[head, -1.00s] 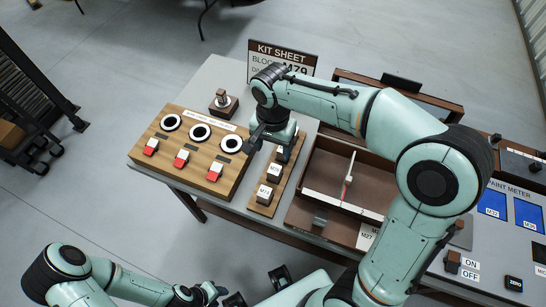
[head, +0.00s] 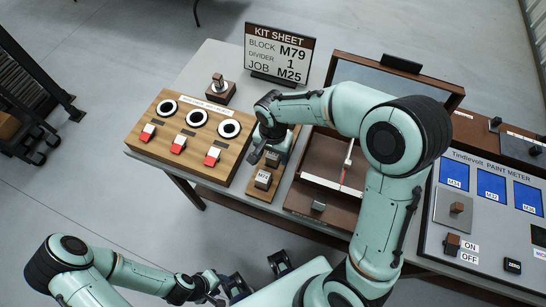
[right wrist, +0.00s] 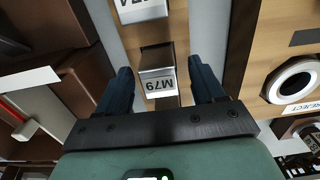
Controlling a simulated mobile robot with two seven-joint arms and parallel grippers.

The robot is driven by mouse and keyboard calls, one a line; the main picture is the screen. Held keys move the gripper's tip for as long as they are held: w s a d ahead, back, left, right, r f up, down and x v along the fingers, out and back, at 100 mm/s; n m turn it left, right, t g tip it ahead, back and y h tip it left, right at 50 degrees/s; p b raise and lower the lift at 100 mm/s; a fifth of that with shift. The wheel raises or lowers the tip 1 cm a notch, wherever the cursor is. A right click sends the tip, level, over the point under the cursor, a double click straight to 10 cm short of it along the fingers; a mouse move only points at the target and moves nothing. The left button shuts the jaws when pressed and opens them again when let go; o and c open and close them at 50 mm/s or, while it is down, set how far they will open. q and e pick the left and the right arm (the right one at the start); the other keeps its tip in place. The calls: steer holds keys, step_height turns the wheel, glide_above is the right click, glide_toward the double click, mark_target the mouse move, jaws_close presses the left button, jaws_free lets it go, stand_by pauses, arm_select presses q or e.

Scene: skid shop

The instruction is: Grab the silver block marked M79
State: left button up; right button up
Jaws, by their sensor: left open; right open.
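The silver block marked M79 (right wrist: 157,84) shows in the right wrist view, its label upside down. It lies between the two dark fingers of my right gripper (right wrist: 163,86), with gaps on both sides, so the fingers do not appear to touch it. In the head view my right gripper (head: 266,155) is low over the wooden block strip and hides part of it. A second labelled block (right wrist: 140,9) sits further up in the wrist view. My left gripper (head: 258,275) is open and empty at the bottom of the head view, away from the table.
A wooden panel (head: 164,140) with ringed holes and red-and-white switches stands left of the strip. A brown tray (head: 322,206) is to its right. The kit sheet (head: 279,54) reads BLOCK M79. A paint meter (head: 466,222) is at the far right.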

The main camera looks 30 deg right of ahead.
steer(key=shift+f, duration=0.25)
steer(key=c, duration=1.2)
